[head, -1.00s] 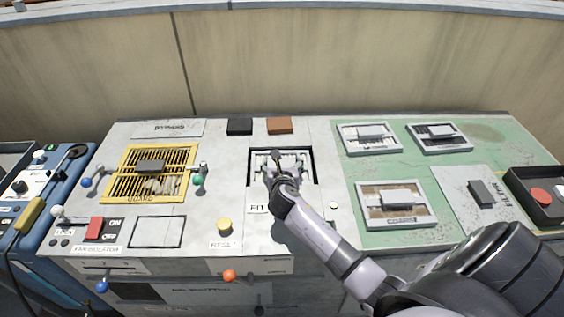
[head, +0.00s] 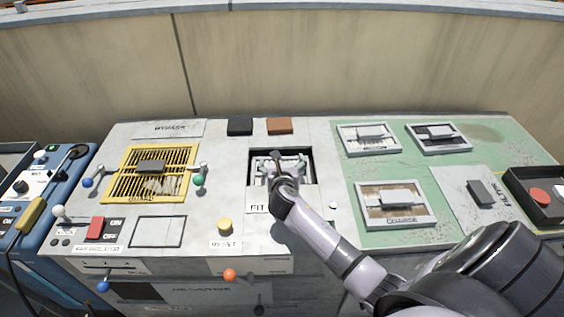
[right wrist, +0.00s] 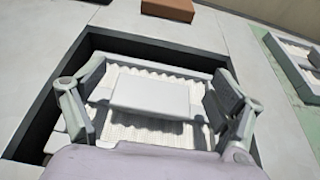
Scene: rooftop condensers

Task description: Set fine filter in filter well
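The filter well (head: 310,168) is a dark, rectangular recess in the grey panel top, and it also shows in the right wrist view (right wrist: 62,88). A pale filter with white pleats (right wrist: 150,134) lies inside it, with a light grey block handle (right wrist: 150,95). Dark well walls show at its back and left. Its label is not visible, and I cannot tell whether it sits flat on the bottom. My right gripper (head: 285,165) is over the well. Its fingers stand on both sides of the handle, apart from it. My left gripper is out of view.
Three other framed filters lie on the green mat (head: 360,172): back left (head: 352,146), back right (head: 460,147) and front (head: 425,217). A yellow guard grille (head: 120,175) is at left. Black (head: 239,126) and brown (head: 280,125) blocks stand behind the well. A yellow button (head: 224,225) is in front.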

